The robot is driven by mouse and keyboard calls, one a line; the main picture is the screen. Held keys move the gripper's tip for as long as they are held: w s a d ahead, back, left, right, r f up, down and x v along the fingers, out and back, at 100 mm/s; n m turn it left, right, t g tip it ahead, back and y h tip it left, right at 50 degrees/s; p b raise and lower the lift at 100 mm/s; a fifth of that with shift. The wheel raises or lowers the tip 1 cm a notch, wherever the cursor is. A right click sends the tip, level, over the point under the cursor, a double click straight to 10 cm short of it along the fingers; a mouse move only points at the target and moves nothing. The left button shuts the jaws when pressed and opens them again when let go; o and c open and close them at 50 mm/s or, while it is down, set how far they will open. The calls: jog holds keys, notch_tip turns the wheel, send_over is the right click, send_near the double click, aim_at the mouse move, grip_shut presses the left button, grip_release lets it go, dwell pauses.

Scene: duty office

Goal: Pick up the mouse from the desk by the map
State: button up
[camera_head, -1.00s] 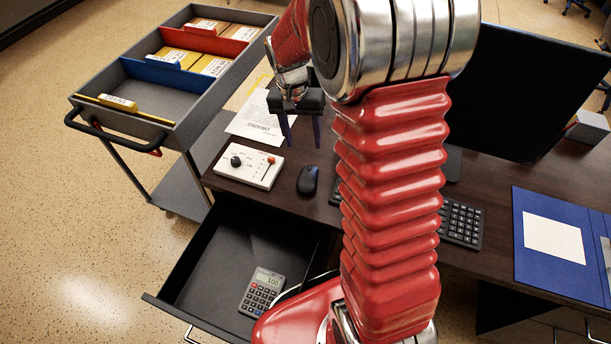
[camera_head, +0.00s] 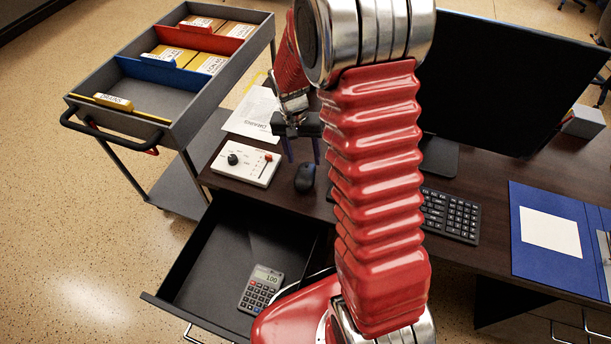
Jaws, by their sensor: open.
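The black mouse (camera_head: 305,177) lies on the dark desk (camera_head: 262,194), right of the white control box and just left of my arm. My gripper (camera_head: 302,150) points down with its two dark fingers apart and nothing between them. In this view the fingertips show just behind the mouse, at its far end. The height of the fingertips above the desk is hard to tell. A printed white sheet (camera_head: 252,112), perhaps the map, lies on the desk behind the control box.
The control box (camera_head: 246,163) with knobs stands close left of the mouse. A keyboard (camera_head: 450,216) is partly hidden behind my arm. The monitor (camera_head: 490,80) stands behind. An open drawer (camera_head: 205,262) holds a calculator (camera_head: 262,287). A file cart (camera_head: 150,120) stands left; a blue folder (camera_head: 530,262) lies right.

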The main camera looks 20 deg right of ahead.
aim_at(305, 167)
jog(key=shift+f, duration=0.1)
jog(key=shift+s+d+f, duration=0.1)
jog(key=shift+d+f, duration=0.05)
jog(key=shift+f, duration=1.15)
jog(key=shift+s+d+f, duration=0.1)
jog(key=shift+d+f, duration=0.05)
jog(key=shift+f, duration=1.15)
jog(key=shift+w, duration=0.1)
jog(key=c, duration=0.8)
jog(key=shift+r, duration=0.1)
jog(key=shift+c, duration=0.2)
notch_tip(305, 167, up, 10)
